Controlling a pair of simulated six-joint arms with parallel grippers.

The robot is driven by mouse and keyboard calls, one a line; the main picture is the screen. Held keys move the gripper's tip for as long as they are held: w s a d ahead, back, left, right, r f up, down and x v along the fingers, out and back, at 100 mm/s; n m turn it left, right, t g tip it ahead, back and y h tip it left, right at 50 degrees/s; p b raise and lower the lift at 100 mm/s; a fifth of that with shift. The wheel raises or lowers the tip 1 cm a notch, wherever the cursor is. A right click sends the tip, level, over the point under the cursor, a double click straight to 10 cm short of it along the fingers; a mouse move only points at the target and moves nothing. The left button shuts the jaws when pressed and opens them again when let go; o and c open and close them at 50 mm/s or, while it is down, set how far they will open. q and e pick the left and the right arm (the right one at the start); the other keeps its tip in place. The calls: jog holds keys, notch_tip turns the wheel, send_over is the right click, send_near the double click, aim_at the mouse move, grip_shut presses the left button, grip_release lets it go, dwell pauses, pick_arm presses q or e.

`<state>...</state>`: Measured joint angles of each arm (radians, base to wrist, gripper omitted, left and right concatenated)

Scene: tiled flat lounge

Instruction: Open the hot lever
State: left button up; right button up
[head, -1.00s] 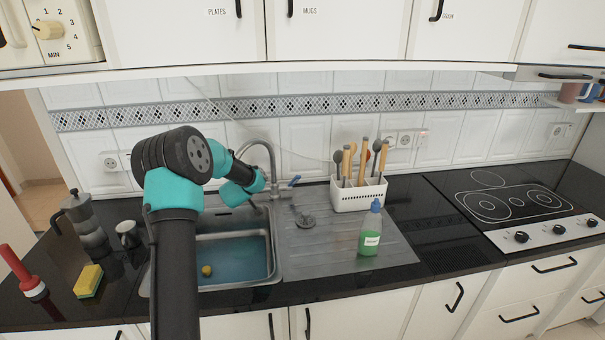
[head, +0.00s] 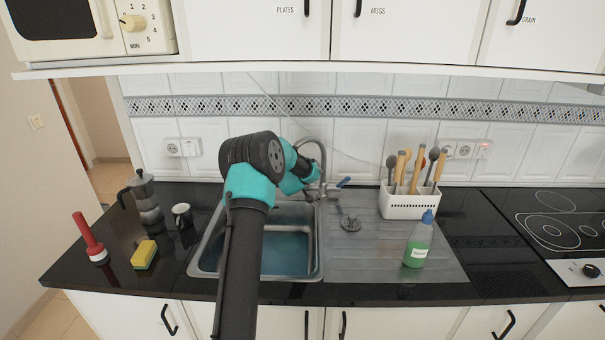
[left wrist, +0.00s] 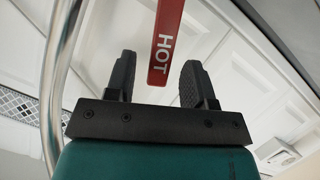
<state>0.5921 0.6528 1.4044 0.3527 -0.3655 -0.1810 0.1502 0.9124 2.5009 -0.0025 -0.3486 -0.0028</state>
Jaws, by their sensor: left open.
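The red lever marked HOT (left wrist: 165,45) shows in the left wrist view, pointing down between my fingers. My left gripper (left wrist: 158,65) is open, with one black finger on each side of the lever's lower end. I see a gap on both sides. In the head view the metal faucet (head: 322,158) stands behind the sink, with its blue lever (head: 343,183) out to the right. My left arm reaches over the sink to the faucet's left side and hides the red lever there. My right gripper is in neither view.
The sink (head: 316,270) lies below my arm. A green soap bottle (head: 418,245) and a white utensil holder (head: 408,207) stand to its right. A moka pot (head: 146,198), mug (head: 183,216), sponge (head: 144,254) and red-handled tool (head: 90,238) are to its left.

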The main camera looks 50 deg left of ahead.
pick_arm(q)
jog(key=shift+x, duration=2.05)
grip_shut()
